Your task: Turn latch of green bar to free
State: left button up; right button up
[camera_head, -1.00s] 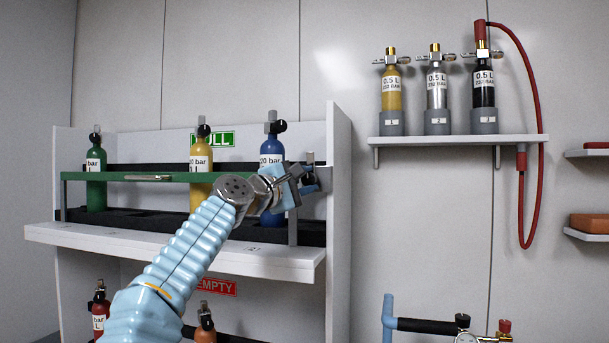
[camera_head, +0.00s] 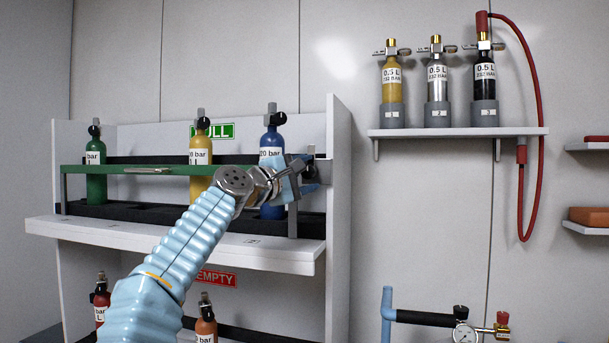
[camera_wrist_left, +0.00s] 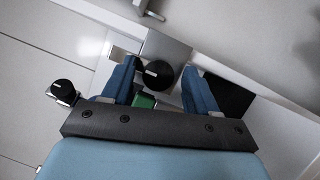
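The green bar (camera_head: 110,169) runs level across the upper shelf, in front of the green (camera_head: 96,182), yellow (camera_head: 200,150) and blue (camera_head: 272,150) bottles. My left gripper (camera_head: 308,175) is at the bar's right end, beside the rack's side wall, and hides that end in the head view. In the left wrist view, a round black latch knob (camera_wrist_left: 158,75) with a white mark sits between the two open blue fingers. A gap shows to the right finger; contact with the left finger cannot be told. A bit of green bar (camera_wrist_left: 144,101) shows below the knob. My right gripper is out of view.
The white rack side wall (camera_head: 339,220) stands close right of my gripper. Red (camera_head: 101,298) and orange (camera_head: 206,320) bottles stand on the lower shelf. A wall shelf (camera_head: 455,133) with small bottles and a red hose (camera_head: 537,120) is further right, and a gauge (camera_head: 463,334) below.

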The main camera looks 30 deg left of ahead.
pick_arm(q)
jog(key=s+a+f+b, duration=0.1)
jog(key=s+b, duration=0.3)
jog(key=s, duration=0.9)
jog(key=shift+s+a+f+b, duration=0.3)
jog(key=shift+a+f, duration=0.1)
jog(key=shift+a, duration=0.15)
